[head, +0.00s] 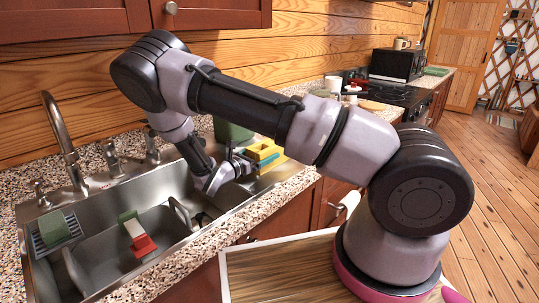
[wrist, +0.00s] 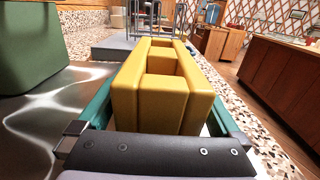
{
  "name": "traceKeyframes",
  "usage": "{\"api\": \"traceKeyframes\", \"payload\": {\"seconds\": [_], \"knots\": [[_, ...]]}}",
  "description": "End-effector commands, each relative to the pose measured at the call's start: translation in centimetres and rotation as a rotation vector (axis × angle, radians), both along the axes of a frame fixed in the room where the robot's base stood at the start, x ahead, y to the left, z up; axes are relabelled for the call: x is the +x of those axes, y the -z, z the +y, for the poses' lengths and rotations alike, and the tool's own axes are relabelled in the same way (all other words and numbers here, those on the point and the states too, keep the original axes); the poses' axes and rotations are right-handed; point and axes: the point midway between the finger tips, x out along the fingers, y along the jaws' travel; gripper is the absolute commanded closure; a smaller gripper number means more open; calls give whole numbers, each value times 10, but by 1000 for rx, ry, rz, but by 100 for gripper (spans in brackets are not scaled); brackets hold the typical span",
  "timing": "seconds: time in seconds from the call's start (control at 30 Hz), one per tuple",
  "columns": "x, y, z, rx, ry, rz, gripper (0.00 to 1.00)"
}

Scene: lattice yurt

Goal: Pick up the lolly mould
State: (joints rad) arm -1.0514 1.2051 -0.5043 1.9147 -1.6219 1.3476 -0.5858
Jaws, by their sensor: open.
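The lolly mould (head: 263,149) looks like a yellow block with open compartments. It is at the right end of the sink, by the counter. In the wrist view the mould (wrist: 165,85) fills the middle, close in front of the palm. My gripper (wrist: 160,118) is open, with one teal finger on either side of the mould. Whether the fingers touch it I cannot tell. In the head view my gripper (head: 248,158) reaches down at the mould, and my wrist hides part of that area.
A green container (wrist: 40,45) stands close left of the mould; it also shows in the head view (head: 232,130). The sink (head: 150,215) holds a green, white and red item (head: 138,236) and a green sponge (head: 54,228) on a rack. A tap (head: 62,140) rises behind.

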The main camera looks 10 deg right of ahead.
Motion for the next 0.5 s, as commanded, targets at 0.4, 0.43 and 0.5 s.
{"api": "traceKeyframes", "payload": {"seconds": [0.4, 0.43, 0.5], "knots": [[8, -1, -12, 1, 0, -1, 34], [8, -1, -12, 1, 0, -1, 46], [8, -1, -12, 1, 0, -1, 73]]}}
